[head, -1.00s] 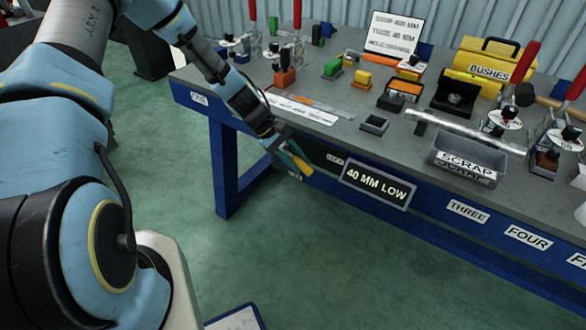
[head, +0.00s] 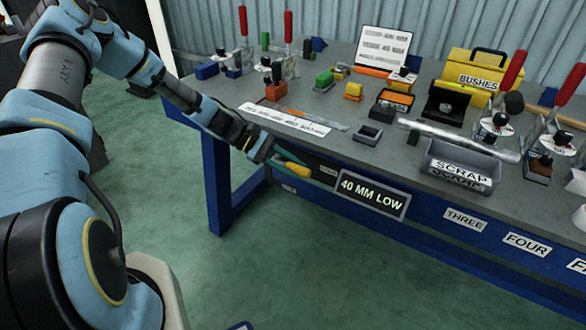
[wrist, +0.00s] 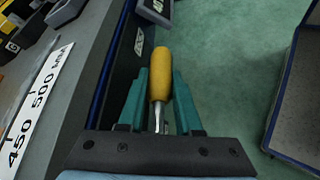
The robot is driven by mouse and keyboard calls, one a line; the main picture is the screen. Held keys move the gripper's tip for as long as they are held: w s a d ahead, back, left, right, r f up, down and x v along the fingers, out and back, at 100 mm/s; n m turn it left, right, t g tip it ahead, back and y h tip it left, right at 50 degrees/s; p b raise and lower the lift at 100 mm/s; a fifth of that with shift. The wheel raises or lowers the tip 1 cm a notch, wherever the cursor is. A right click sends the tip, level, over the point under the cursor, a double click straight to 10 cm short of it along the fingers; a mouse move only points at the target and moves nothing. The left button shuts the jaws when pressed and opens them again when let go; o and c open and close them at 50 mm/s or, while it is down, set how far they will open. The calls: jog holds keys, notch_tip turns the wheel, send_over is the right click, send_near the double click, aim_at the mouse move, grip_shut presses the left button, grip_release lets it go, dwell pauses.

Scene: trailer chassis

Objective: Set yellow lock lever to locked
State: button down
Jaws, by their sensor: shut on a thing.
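The yellow lock lever (head: 297,169) is at the front side of the bench, beside a dark panel left of the 40 MM LOW sign. In the wrist view its rounded yellow handle (wrist: 161,72) and thin metal shank lie between my green fingers. My gripper (head: 280,163) is shut on the lever, and the handle end sticks out past the fingertips (wrist: 160,88).
The 40 MM LOW sign (head: 373,194) projects from the bench front right of the lever. The grey bench top (head: 350,160) carries a grey SCRAP bin (head: 460,167), a metal tube, clamps and coloured blocks. Open green floor (head: 330,270) lies in front.

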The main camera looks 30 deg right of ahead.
jog(key=c, duration=0.6)
grip_release()
